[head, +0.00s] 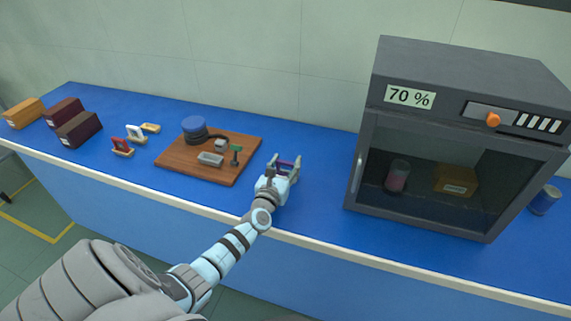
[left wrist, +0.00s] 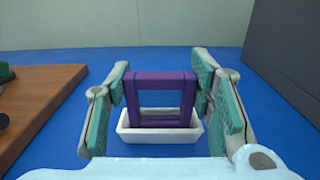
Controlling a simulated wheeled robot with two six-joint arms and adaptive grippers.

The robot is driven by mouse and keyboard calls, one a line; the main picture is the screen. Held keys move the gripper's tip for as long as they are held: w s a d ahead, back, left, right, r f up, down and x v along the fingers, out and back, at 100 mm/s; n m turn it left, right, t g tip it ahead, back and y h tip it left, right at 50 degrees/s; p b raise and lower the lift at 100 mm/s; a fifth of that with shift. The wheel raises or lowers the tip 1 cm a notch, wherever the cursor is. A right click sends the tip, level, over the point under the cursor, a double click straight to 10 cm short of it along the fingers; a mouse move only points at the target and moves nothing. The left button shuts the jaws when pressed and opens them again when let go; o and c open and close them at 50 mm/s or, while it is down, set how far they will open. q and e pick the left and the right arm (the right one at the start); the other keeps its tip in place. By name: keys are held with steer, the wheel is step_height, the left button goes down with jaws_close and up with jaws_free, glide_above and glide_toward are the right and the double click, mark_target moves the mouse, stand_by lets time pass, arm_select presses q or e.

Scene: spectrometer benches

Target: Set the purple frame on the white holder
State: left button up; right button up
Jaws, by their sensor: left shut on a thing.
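The purple frame (left wrist: 160,77) stands upright between the fingers of my left gripper (left wrist: 161,88) in the left wrist view. The gripper is shut on its two sides. The white holder (left wrist: 160,137), a shallow open tray, lies on the blue bench directly below the frame. The frame's lower bar overlaps the holder's opening; I cannot tell whether it rests in it or hangs just above. In the head view my left gripper (head: 281,171) is over the bench, with the purple frame (head: 286,163) partly hidden in it. My right gripper is not in view.
A dark cabinet (head: 450,135) marked 70 % stands to the right. Small red (head: 122,146) and white (head: 136,134) frames stand farther left.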

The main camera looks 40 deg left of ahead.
arm_select(q)
steer(key=shift+f, duration=0.2)
steer(key=o, duration=1)
steer(key=shift+c, duration=0.2)
steer(key=shift+s+d+r, duration=0.1)
steer(key=shift+s+d, duration=0.1)
steer(key=shift+s, duration=0.3)
steer(key=p+v, duration=0.2)
steer(key=v, duration=0.8)
steer(key=shift+p, duration=0.3)
